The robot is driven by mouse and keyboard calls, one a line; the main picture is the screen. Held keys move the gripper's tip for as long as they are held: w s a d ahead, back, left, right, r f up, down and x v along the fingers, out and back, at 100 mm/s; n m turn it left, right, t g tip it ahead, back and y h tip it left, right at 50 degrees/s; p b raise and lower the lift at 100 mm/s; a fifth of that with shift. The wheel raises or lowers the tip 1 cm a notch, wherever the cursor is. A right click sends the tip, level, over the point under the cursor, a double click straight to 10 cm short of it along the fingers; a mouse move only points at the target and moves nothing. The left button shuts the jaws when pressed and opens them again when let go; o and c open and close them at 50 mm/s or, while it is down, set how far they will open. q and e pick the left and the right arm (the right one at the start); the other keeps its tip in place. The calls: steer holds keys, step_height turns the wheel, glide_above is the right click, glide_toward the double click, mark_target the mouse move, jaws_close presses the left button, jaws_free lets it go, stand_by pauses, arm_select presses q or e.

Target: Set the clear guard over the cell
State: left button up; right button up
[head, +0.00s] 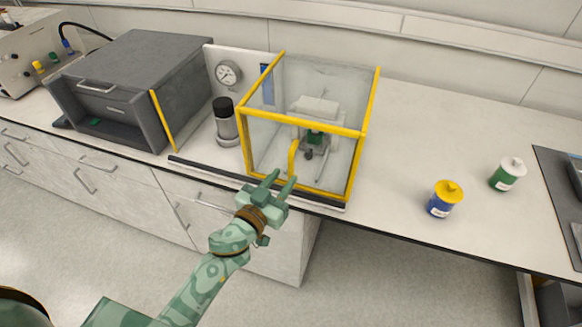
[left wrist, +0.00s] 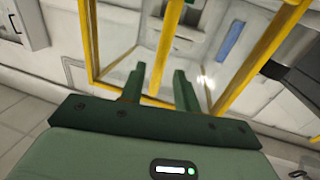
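The clear guard (head: 269,146) is a see-through box with yellow edges at the middle of the bench in the head view. It encloses the cell (head: 315,138), a grey and green apparatus seen through its panes. A yellow upright handle (head: 292,160) shows at its front. My left gripper (head: 283,177) is in front of the guard's lower front, fingers apart. In the left wrist view its fingers (left wrist: 159,82) are spread, with a yellow bar (left wrist: 166,45) of the guard between them in the picture; contact cannot be told. My right gripper is not in view.
A grey cabinet (head: 140,65) stands left of the guard. A dark-capped cylinder (head: 225,125) and a gauge panel (head: 228,74) are beside it. Blue (head: 444,202) and green (head: 506,176) bottles stand right. A dark rail (head: 215,174) runs along the front.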

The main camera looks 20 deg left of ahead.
mark_target(289, 171)
arm_select(q)
steer(key=x, duration=0.4)
steer(key=shift+w+d, duration=0.1)
steer(key=shift+w, duration=0.25)
jaws_close()
steer(key=a+p, duration=0.1)
steer(key=a, duration=1.3)
steer(key=shift+w+a+p, duration=0.25)
steer(key=shift+a+p, duration=0.1)
steer(key=a+b, duration=0.1)
steer(key=a, duration=1.2)
steer(key=shift+w+a, duration=0.2)
steer(key=shift+a, duration=0.15)
